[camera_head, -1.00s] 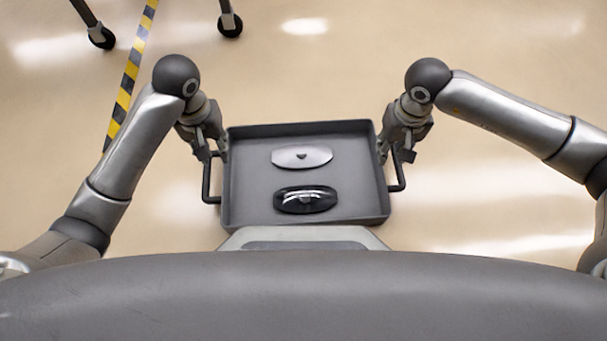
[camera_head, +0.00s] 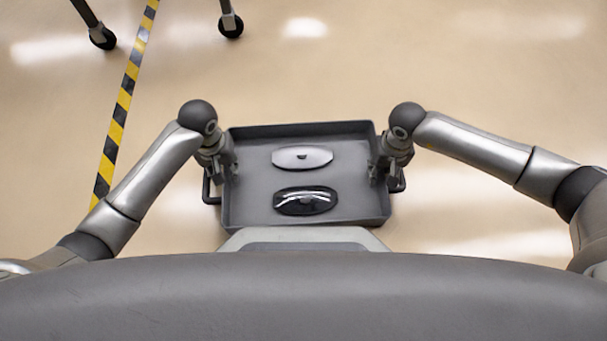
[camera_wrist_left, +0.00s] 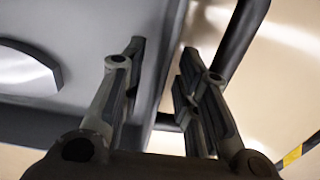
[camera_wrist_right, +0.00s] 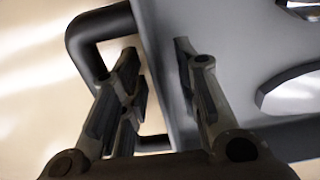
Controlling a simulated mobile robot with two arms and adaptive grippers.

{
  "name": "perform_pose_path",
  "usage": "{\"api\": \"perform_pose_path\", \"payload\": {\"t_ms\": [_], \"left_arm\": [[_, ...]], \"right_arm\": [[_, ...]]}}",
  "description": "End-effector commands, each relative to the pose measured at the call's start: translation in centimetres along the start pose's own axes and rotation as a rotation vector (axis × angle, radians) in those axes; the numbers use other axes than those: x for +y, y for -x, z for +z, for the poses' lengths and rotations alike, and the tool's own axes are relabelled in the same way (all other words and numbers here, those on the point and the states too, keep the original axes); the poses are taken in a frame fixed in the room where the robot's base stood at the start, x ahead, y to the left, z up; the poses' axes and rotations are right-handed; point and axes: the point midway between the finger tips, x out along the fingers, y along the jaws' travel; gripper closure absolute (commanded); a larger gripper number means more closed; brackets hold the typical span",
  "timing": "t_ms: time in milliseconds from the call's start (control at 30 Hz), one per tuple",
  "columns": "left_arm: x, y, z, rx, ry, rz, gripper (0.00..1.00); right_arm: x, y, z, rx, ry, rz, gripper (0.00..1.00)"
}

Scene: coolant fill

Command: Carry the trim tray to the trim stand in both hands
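The trim tray (camera_head: 245,195) is a grey, shallow, square tray in front of my body, with a bar handle on its left (camera_head: 207,190) and right (camera_head: 400,183) sides. My left gripper (camera_head: 227,172) is at the left wall; in the left wrist view its fingers (camera_wrist_left: 163,55) are apart, on either side of the wall, one inside the tray. My right gripper (camera_head: 380,174) is at the right wall; in the right wrist view its fingers (camera_wrist_right: 156,55) are likewise apart, straddling the wall. Neither visibly clamps it. I cannot identify the trim stand.
A light oval piece (camera_head: 302,158) and a glossy black oval piece (camera_head: 305,201) lie in the tray. Two legs with casters (camera_head: 230,24) stand on the floor at the top left. Yellow-black tape (camera_head: 122,108) runs along the left.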

Motion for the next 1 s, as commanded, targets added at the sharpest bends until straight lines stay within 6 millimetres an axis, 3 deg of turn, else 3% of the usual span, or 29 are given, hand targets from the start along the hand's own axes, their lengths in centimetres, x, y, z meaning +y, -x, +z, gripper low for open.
{"api": "perform_pose_path", "payload": {"t_ms": [233,500,1000], "left_arm": [[-0.01,-0.06,0.01,0.000,0.000,-0.001,0.71],[-0.02,-0.04,0.00,0.000,0.000,-0.001,1.00],[-0.03,-0.01,-0.01,0.000,0.000,-0.001,1.00]], "right_arm": [[-0.03,-0.04,-0.01,0.000,0.000,0.000,0.71],[-0.03,-0.02,-0.02,0.001,0.000,0.000,1.00],[-0.02,0.01,-0.03,0.001,0.000,-0.001,1.00]]}}
